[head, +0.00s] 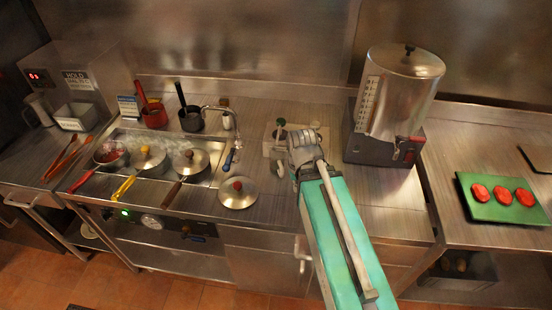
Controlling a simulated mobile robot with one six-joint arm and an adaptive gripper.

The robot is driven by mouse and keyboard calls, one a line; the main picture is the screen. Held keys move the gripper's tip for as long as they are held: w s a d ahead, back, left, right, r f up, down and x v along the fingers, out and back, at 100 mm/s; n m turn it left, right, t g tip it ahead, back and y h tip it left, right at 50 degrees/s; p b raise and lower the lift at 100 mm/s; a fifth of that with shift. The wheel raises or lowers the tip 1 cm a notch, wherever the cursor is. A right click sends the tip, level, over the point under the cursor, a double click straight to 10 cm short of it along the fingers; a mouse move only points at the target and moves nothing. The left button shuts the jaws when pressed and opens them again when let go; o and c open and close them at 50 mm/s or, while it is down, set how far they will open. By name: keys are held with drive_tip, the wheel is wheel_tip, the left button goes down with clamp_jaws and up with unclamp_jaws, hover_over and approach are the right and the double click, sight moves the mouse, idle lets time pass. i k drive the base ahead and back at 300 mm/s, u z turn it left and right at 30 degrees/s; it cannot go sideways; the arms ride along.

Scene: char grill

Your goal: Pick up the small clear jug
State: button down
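A small greyish jug-like vessel with a side handle (40,109) stands on the counter at the far left, beside the boxy metal unit. It looks like the small clear jug, but it is too small in the picture to be sure it is clear. My gripper (300,142) is far to its right, over the counter right of the sink and pans. My arm comes up from the bottom right and the gripper is seen from behind. Its fingertips are hidden, so I cannot tell whether it is open or holds anything.
A tall metal urn (396,92) stands to the right. A green tray (487,211) holds red patties.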

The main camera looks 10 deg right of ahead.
sight(277, 155)
drive_tip(key=k, duration=1.35)
drive_tip(key=u, duration=0.15)
drive_tip(key=i, duration=0.8)
drive_tip(key=u, duration=0.4)
